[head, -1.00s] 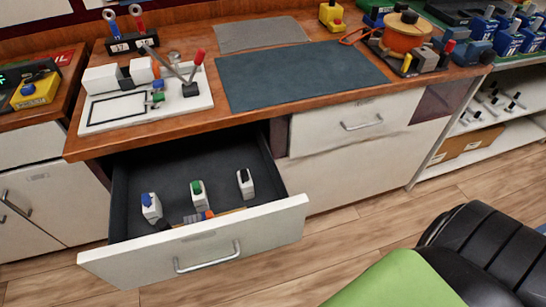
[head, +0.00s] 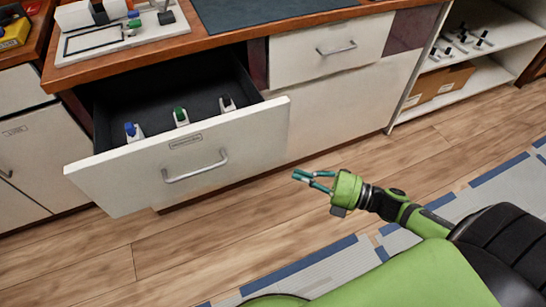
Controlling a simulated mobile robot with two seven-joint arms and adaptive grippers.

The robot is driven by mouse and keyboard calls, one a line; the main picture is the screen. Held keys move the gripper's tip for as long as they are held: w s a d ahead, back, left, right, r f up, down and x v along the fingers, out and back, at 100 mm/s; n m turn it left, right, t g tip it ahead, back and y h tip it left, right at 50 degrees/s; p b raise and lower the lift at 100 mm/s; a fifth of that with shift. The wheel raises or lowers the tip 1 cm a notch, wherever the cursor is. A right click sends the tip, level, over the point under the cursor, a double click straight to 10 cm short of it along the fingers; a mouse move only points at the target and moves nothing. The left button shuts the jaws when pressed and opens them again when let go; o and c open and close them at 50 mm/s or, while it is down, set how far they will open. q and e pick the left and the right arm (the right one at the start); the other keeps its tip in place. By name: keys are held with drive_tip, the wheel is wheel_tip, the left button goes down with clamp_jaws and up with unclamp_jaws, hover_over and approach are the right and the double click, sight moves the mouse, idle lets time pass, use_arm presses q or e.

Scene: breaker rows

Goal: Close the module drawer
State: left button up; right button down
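The module drawer (head: 248,128) is pulled out from under the wooden worktop, at the left of the head view. Its white front carries a label and a bar handle (head: 195,166). Inside the dark drawer stand three white modules, one with a blue top (head: 134,131), one with a green top (head: 181,116) and one with a dark top (head: 228,104). My green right gripper (head: 301,180) is to the right of the drawer front, apart from the handle, over the floor. Its teal fingers look parted, with nothing between them. My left gripper is out of view.
The wooden worktop (head: 222,36) runs above the drawer, with a white board (head: 121,41) and a dark mat (head: 285,12) on it. A shut drawer (head: 300,57) is to the right. The floor before the cabinet is clear.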

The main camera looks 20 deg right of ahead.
sight(254, 151)
drive_tip(key=w+a, duration=0.1)
drive_tip(key=w, duration=0.1)
drive_tip(key=w+a, duration=0.2)
drive_tip(key=w, duration=0.1)
drive_tip(key=w+a, duration=0.1)
drive_tip(key=w, duration=0.2)
drive_tip(key=shift+w+a, duration=0.25)
drive_tip(key=shift+a, duration=0.1)
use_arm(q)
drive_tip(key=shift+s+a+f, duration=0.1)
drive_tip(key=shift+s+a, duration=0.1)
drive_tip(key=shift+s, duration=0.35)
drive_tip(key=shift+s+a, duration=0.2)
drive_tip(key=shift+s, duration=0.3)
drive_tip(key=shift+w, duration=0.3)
use_arm(e)
drive_tip(key=shift+w, duration=0.15)
